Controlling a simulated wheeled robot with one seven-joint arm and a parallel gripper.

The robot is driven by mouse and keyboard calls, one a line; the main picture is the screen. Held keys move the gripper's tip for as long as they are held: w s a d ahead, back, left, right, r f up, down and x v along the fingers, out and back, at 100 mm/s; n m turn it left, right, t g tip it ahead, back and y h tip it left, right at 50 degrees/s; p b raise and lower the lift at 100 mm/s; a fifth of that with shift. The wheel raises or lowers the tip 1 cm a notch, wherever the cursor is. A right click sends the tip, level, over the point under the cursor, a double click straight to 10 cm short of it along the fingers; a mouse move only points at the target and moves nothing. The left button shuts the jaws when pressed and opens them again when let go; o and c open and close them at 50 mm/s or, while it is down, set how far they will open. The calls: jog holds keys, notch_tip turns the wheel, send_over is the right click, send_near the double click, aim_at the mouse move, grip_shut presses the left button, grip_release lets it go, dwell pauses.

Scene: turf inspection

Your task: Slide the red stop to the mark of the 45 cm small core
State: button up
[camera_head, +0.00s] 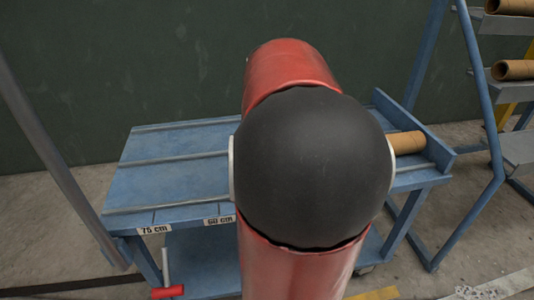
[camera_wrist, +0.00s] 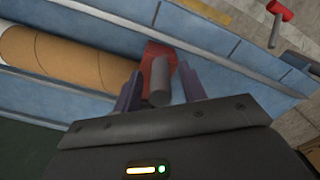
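The red stop (camera_wrist: 153,50) sits on the blue bench and shows in the wrist view, with an upright grey knob (camera_wrist: 160,82) on it. My gripper (camera_wrist: 160,88) is at the stop, with one finger on each side of the knob. Gaps seem to show between the fingers and the knob, so it looks open around it. A cardboard core (camera_wrist: 60,58) lies on the bench to the left of the stop, its end close to it; I cannot tell whether they touch. In the head view my arm hides the stop and gripper. The 45 cm mark is not visible.
The bench (camera_head: 165,185) has metal rails and front labels, "75 cm" (camera_head: 154,229) and "60 cm" (camera_head: 219,220). The core's end (camera_head: 408,142) shows at the bench's right. A red-ended handle (camera_head: 168,292) hangs below the front left. A rack with cores (camera_head: 515,70) stands right.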

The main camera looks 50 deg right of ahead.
notch_tip(320, 180, up, 8)
jog(key=shift+f+p, duration=0.1)
jog(key=shift+p, duration=0.35)
dwell(0.7)
